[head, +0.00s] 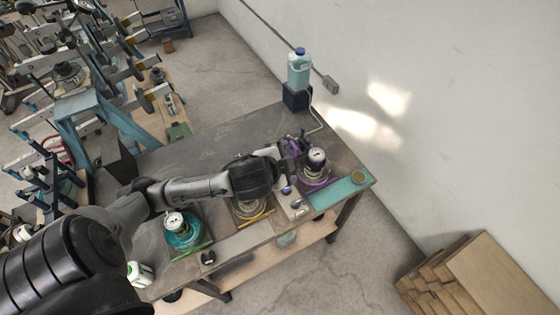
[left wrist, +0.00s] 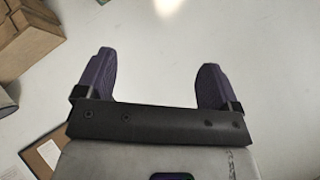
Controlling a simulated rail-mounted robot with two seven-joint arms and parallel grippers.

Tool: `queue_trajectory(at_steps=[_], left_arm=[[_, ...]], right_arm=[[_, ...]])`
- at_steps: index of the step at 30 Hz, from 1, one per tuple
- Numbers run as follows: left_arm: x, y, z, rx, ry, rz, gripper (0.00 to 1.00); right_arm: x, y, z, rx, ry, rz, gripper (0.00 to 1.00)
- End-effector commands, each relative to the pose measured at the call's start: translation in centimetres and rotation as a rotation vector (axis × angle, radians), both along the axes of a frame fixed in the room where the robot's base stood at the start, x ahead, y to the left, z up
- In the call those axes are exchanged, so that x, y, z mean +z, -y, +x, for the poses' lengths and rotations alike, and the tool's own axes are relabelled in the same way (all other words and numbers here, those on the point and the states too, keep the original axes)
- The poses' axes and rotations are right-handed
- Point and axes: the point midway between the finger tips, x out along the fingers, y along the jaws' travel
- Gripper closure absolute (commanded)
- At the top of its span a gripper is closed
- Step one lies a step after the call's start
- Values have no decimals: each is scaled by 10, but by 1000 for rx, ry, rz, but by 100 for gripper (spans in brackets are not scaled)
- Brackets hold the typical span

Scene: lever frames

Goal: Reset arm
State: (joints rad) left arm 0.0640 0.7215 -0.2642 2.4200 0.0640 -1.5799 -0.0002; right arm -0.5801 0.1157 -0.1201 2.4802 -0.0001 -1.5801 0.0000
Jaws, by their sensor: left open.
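My left arm reaches from the lower left across the grey table (head: 225,135). Its left gripper (head: 301,146) is over the table's right part, beside a white container with a dark top (head: 316,157) on a purple round base (head: 318,178). In the left wrist view the left gripper (left wrist: 156,75) has its two purple fingers wide apart with nothing between them. Beyond the fingers are pale wall or floor surfaces. My right gripper is in neither view.
A similar container (head: 174,221) stands on a teal base. A yellow-ringed base (head: 251,209) lies partly under my arm. A bluish jug (head: 299,68) stands on a dark block at the back. Wooden boxes (head: 490,275) sit lower right. Cluttered racks (head: 85,95) fill the left.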

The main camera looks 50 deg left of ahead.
Motion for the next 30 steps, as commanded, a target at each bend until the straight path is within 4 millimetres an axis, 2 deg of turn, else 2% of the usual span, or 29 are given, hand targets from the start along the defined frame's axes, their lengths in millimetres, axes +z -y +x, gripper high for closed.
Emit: queue_trajectory(at_steps=[20, 22, 24, 26, 30], left_arm=[[0, 0, 0, 3, 2, 0, 13], [9, -2, 0, 12, 32, 5, 13], [12, 6, -1, 23, 50, -38, 13], [10, 15, -7, 36, 39, -90, 13], [-12, 44, -44, 89, -64, -247, 13]], right_arm=[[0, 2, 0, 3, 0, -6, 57], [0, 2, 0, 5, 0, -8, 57], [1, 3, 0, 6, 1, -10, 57], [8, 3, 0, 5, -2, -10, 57], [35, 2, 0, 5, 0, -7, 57]])
